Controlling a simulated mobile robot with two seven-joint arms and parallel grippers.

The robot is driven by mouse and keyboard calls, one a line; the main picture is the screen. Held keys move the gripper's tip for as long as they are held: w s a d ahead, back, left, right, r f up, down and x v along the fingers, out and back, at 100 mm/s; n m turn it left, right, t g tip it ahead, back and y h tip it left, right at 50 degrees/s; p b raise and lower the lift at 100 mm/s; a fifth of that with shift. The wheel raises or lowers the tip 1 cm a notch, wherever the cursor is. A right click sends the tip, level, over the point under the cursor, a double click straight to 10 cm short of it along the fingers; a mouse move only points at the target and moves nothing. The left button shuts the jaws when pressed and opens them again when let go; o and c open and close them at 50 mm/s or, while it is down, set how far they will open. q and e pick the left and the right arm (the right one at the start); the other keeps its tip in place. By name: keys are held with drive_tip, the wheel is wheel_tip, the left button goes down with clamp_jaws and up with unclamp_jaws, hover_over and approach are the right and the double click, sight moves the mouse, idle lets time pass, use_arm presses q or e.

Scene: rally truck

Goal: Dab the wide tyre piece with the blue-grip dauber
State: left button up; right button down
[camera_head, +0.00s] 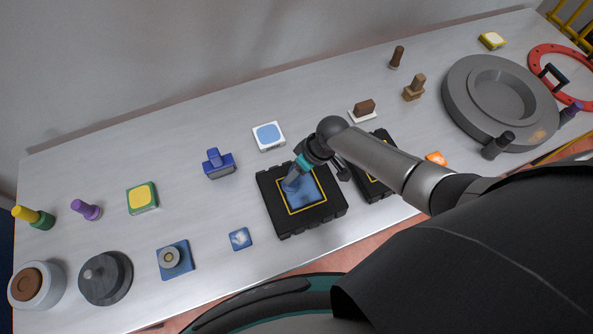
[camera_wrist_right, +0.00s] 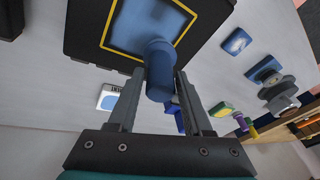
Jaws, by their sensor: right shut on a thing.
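The wide tyre piece (camera_head: 320,221) is a black, lug-edged block with a yellow-outlined square on top, smeared with blue. It lies on the table in front of me and shows at the top of the right wrist view (camera_wrist_right: 85,40). My left gripper is not in view.
A narrower black piece (camera_head: 383,188) lies just right, partly under my arm. A blue pad (camera_head: 268,136) in a white frame and a blue tool (camera_head: 219,165) lie behind and left. A small blue tile (camera_head: 240,239) sits front left. A big grey ring (camera_head: 463,110) stands right.

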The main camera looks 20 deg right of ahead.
drive_tip(key=shift+s+d, duration=0.1)
drive_tip(key=shift+s, duration=1.95)
drive_tip(key=shift+f+b, duration=0.55)
drive_tip(key=shift+f, duration=0.2)
drive_tip(key=shift+s+r+p, duration=0.15)
drive_tip(key=shift+s+p, duration=0.25)
drive_tip(key=shift+p, duration=0.1)
drive_tip(key=shift+w, duration=0.2)
drive_tip(key=shift+w+b, duration=0.5)
drive_tip(key=shift+w, duration=0.2)
